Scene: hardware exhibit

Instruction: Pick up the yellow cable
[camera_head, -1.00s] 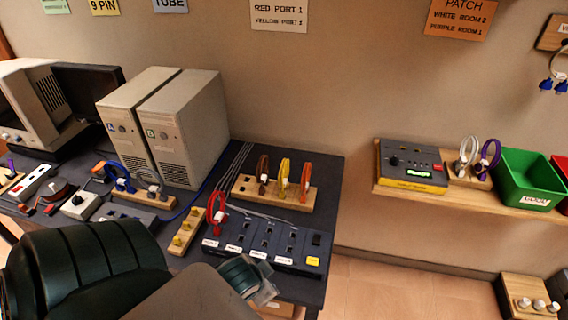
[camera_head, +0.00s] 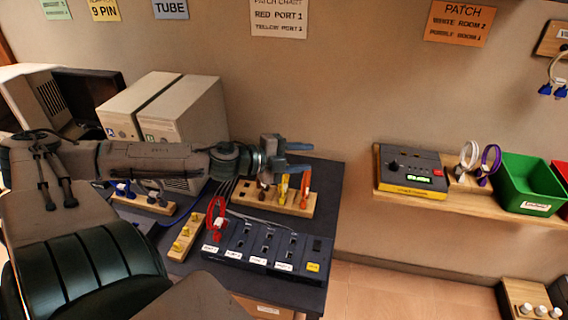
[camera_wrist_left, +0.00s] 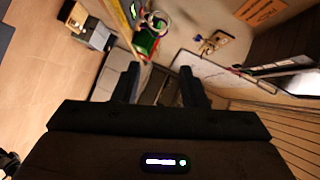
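The yellow cable (camera_head: 283,189) stands in a wooden rack (camera_head: 240,193) at the back of the dark table, between a brown cable and an orange cable (camera_head: 304,191). Its top is partly hidden behind my left gripper. My left gripper (camera_head: 302,157) reaches in from the left and appears above the rack, its fingers pointing right. In the left wrist view its two fingers (camera_wrist_left: 160,85) are apart with nothing between them. My right gripper is not in view.
A dark port panel (camera_head: 265,245) with a red cable (camera_head: 216,218) plugged in lies in front of the rack. Two beige computer towers (camera_head: 185,105) stand behind my left arm. A wall shelf (camera_head: 470,204) at right holds a green bin (camera_head: 535,183).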

